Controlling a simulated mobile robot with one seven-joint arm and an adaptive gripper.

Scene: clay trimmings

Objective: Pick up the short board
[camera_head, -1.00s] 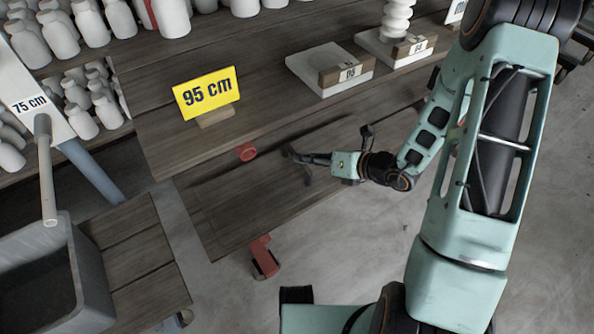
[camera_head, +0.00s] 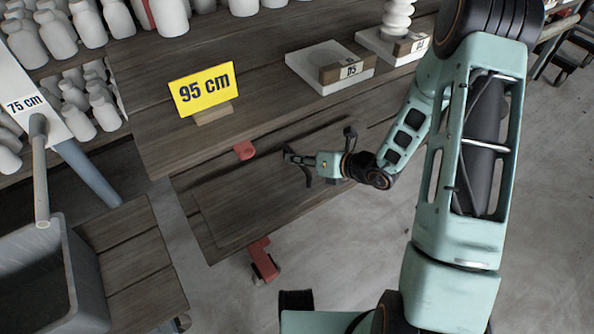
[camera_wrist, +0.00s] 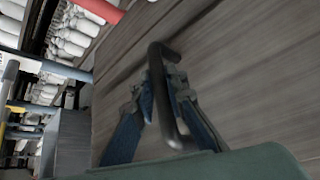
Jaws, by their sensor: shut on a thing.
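The short board (camera_head: 250,205) is a flat brown wooden board below the table with the yellow sign. A dark bar handle stands on its face, and in the wrist view the wood grain of the board (camera_wrist: 245,60) fills the right side. My gripper (camera_head: 298,166) is at the board's upper right part, at the handle. In the wrist view my gripper (camera_wrist: 165,75) has its two fingers closed about the black handle (camera_wrist: 180,125). Whether the board touches what is under it cannot be told.
A yellow "95 cm" sign (camera_head: 203,90) stands on the wooden table above. A red clamp part (camera_head: 244,150) is at the table edge and another red part (camera_head: 263,260) is below the board. A grey tub (camera_head: 75,255) is at the lower left. Bare floor lies to the right.

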